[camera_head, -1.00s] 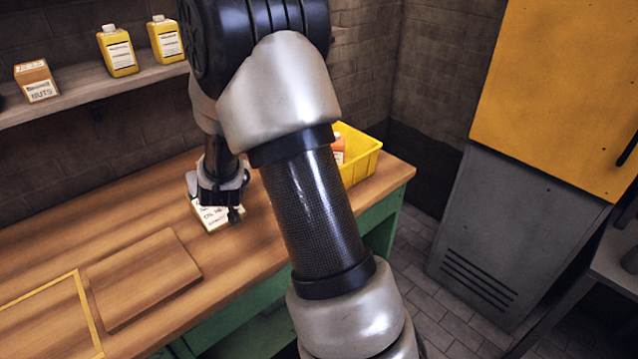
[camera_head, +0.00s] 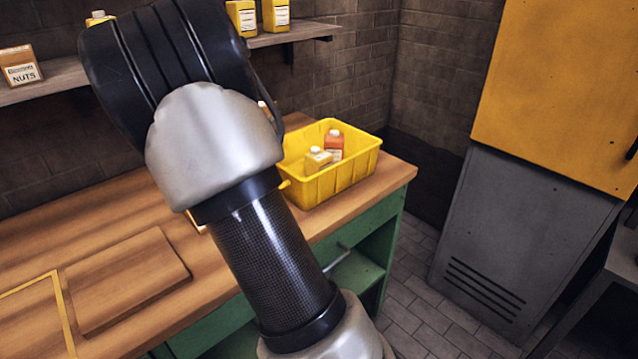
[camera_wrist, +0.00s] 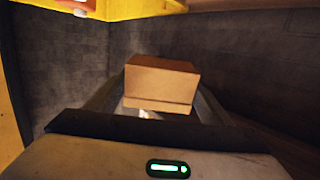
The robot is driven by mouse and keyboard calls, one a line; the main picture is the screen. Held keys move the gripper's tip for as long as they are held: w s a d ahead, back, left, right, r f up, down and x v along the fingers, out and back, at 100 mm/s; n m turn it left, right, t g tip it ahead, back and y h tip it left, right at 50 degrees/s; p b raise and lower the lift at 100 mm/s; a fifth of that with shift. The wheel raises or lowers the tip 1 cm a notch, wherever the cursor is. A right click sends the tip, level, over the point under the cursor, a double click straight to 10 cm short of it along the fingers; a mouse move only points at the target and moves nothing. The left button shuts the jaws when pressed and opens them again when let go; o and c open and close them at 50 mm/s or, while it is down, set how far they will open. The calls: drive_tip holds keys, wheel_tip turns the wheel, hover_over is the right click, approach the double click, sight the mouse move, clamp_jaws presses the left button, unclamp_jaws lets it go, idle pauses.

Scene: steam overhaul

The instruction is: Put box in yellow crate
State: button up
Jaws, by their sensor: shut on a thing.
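In the wrist view, a brown cardboard box (camera_wrist: 160,84) sits between the fingers of my gripper (camera_wrist: 155,108). My gripper is shut on it. In the head view my gripper and the held box are mostly or wholly hidden behind my arm. The yellow crate (camera_head: 345,178) stands near the right end of the wooden workbench. A yellow surface, apparently the crate, shows along the top of the wrist view (camera_wrist: 135,8).
The workbench (camera_head: 100,215) carries a flat wooden board (camera_head: 128,282) and a yellow-outlined area at left. A wall shelf (camera_head: 45,85) holds a NUTS box (camera_head: 20,68) and yellow bottles (camera_head: 242,16). A grey cabinet (camera_head: 510,245) stands right of the bench.

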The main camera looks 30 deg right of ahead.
drive_tip(key=s+d+r+m+g+h+b, duration=0.25)
drive_tip(key=s+d+m+h, duration=0.2)
drive_tip(key=d, duration=0.25)
wheel_tip(320, 180, down, 10)
drive_tip(key=s+b, duration=0.1)
drive_tip(key=b, duration=0.3)
drive_tip(key=shift+r+g+h, duration=0.25)
drive_tip(key=shift+g+h, duration=0.1)
drive_tip(key=shift+g, duration=0.1)
drive_tip(key=shift+f+n, duration=0.1)
drive_tip(key=shift+n, duration=0.15)
